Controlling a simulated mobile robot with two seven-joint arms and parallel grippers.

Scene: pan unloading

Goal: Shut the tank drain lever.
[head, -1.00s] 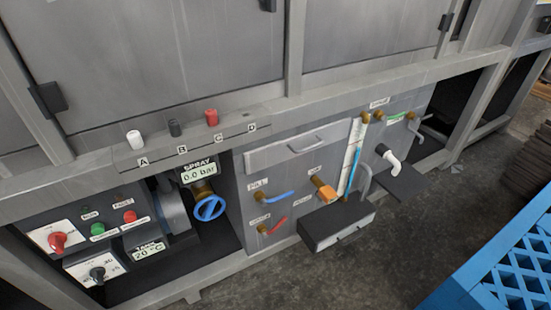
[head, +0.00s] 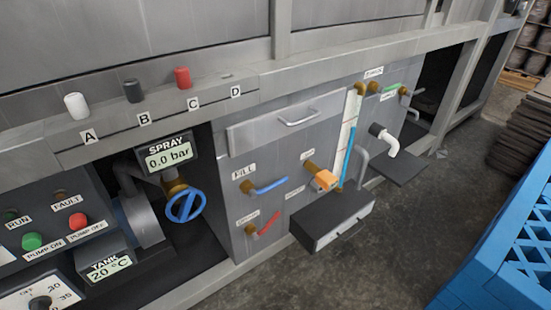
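A red lever (head: 268,224) sits on a brass fitting low on the grey panel (head: 232,190). It points right and slightly up from the fitting. The small label (head: 247,217) above it is too blurred to read surely. A blue lever (head: 270,187) under the FILL label (head: 244,170) is just above it and also points right. An orange handle (head: 325,180) on a brass valve is further right. Neither of my grippers is in view.
A blue valve wheel (head: 186,205) is left of the panel below the SPRAY gauge (head: 168,156), which reads 0.0 bar. A blue crate (head: 490,240) stands at far right. The floor between is clear.

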